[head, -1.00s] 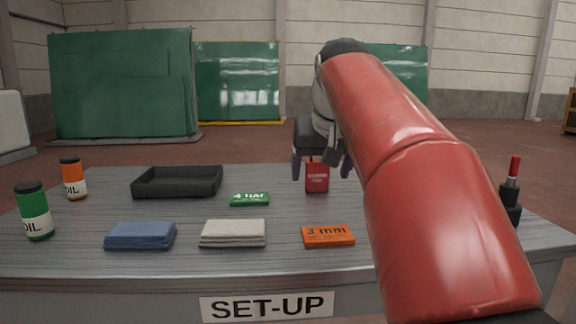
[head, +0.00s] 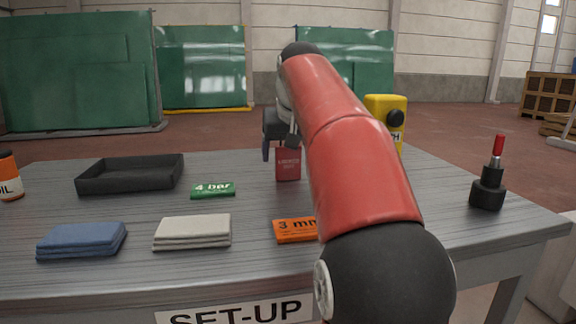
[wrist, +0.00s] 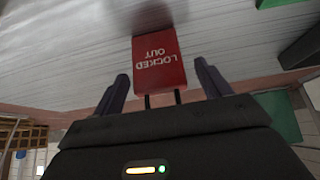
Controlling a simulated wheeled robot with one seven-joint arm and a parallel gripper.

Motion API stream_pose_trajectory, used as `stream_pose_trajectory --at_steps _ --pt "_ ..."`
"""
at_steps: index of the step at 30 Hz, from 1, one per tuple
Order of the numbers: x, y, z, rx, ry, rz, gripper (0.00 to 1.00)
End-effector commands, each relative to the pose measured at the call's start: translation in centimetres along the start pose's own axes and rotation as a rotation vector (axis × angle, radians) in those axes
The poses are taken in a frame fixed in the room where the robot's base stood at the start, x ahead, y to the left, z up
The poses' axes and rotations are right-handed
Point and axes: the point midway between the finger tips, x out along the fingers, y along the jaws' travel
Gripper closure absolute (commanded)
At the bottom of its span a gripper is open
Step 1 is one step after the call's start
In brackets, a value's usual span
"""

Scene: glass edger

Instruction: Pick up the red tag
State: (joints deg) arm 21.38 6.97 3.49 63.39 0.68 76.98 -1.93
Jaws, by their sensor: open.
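The red tag (head: 288,164) reads "LOCKED OUT" and stands upright toward the back of the metal table, behind the orange "3 mm" tag. In the wrist view the red tag (wrist: 158,62) lies ahead of and between the two open fingers, with clear gaps on both sides. My gripper (wrist: 163,82) is open and empty. In the head view my gripper (head: 281,150) is just above and behind the tag, its right finger mostly hidden by my arm.
On the table (head: 130,215) are a black tray (head: 130,186), a green "4 bar" tag (head: 213,191), an orange "3 mm" tag (head: 294,231), a blue cloth (head: 80,240), a grey cloth (head: 192,232), a yellow container (head: 384,108) and a black stand with a red top (head: 488,188).

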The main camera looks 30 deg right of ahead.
Motion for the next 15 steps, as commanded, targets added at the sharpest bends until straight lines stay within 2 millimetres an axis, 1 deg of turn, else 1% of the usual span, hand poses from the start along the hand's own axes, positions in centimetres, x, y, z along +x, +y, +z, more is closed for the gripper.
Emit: stream_pose_trajectory --at_steps 5,6,15 --pt "0.07 0.00 -0.01 0.000 0.001 0.000 0.24" --pt "0.06 0.00 -0.01 0.000 0.001 0.000 0.25" --pt "0.04 -0.01 0.00 0.000 0.001 0.000 0.64"
